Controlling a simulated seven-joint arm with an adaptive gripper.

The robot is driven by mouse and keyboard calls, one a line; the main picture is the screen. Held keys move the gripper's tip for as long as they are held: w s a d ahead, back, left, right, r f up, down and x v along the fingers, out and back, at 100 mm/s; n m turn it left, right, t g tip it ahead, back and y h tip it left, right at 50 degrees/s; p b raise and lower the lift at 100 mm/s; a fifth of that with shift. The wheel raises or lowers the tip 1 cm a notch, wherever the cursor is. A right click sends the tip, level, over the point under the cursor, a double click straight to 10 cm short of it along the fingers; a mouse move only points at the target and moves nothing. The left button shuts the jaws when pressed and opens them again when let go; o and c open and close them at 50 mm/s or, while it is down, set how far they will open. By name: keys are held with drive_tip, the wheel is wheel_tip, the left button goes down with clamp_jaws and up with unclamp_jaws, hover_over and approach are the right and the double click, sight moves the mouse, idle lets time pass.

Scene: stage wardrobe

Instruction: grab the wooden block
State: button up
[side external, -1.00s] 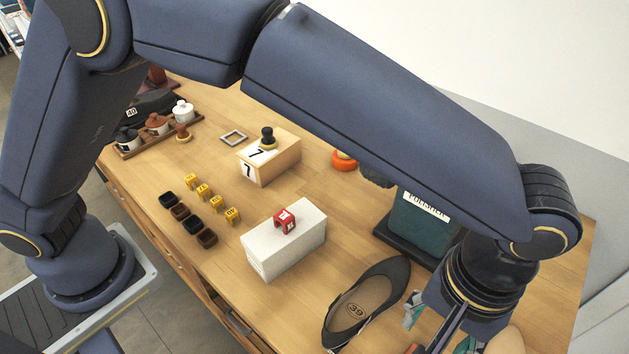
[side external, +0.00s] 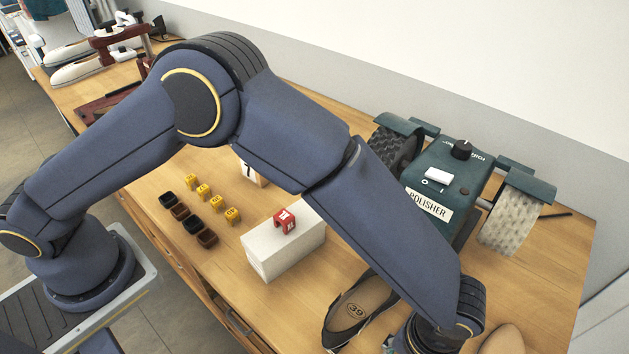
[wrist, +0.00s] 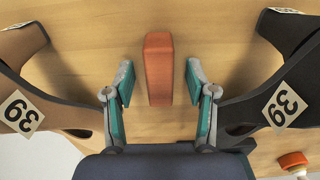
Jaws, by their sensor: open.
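In the wrist view a reddish-brown block (wrist: 158,68), seemingly the wooden block, is on the wooden table (wrist: 235,25). My gripper (wrist: 158,82) is open, with one teal-padded finger on each side of the block. A gap shows between each pad and the block, so neither finger appears to touch it. In the side external view the block and my fingers cannot be seen; my wrist is low at the bottom edge, near the shoes.
Shoes marked 39 flank my gripper, a tan one (wrist: 20,52) left and a dark one (wrist: 285,88) right, close to the fingers. A white box (side external: 285,250) bearing a red number piece (side external: 284,221) and a green polisher (side external: 440,185) stand farther off.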

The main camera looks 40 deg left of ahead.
clamp_jaws()
idle(0.4)
drive_tip(key=shift+r, duration=0.1)
